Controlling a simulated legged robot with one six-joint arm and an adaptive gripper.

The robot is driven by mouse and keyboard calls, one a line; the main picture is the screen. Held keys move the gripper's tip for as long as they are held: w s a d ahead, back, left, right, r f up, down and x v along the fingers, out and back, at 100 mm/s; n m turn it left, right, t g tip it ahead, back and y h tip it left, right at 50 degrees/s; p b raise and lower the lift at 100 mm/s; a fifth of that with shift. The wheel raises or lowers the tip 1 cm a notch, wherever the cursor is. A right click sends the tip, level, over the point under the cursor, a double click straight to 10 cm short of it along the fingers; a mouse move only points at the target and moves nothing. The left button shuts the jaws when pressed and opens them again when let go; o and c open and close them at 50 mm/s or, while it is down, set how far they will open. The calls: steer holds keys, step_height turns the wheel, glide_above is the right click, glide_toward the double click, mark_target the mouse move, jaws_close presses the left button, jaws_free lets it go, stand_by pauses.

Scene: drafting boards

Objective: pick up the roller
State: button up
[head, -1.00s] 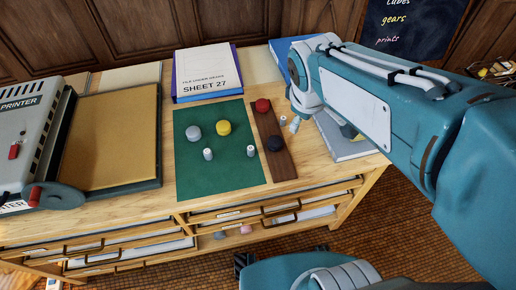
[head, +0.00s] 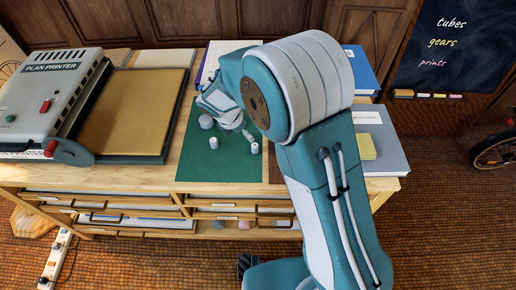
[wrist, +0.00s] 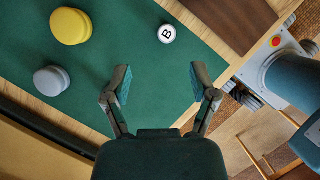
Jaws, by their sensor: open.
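I cannot tell from the frames which is the roller. My gripper (wrist: 162,82) is open and empty above the mat, with bare green between its fingers. In the head view my arm partly covers the mat.
A yellow disc (wrist: 71,26) and a grey disc (wrist: 51,80) lie on the mat, left in the wrist view. A dark wooden strip (wrist: 225,20) lies at upper right. The plan printer (head: 45,95) stands left. A grey folder (head: 378,145) lies right.

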mark_target(255, 146)
steer(key=f, duration=0.3)
steer(key=shift+w+a, duration=0.25)
steer(key=shift+w, duration=0.1)
steer(key=d+f, duration=0.3)
steer(key=shift+d, duration=0.2)
steer(key=f, duration=0.3)
steer(key=shift+w+d+f, duration=0.1)
steer(key=shift+w+f, duration=0.1)
steer(key=shift+w, duration=0.05)
steer(key=shift+a+f, duration=0.15)
steer(key=shift+a, duration=0.3)
steer(key=shift+d, duration=0.55)
jaws_close()
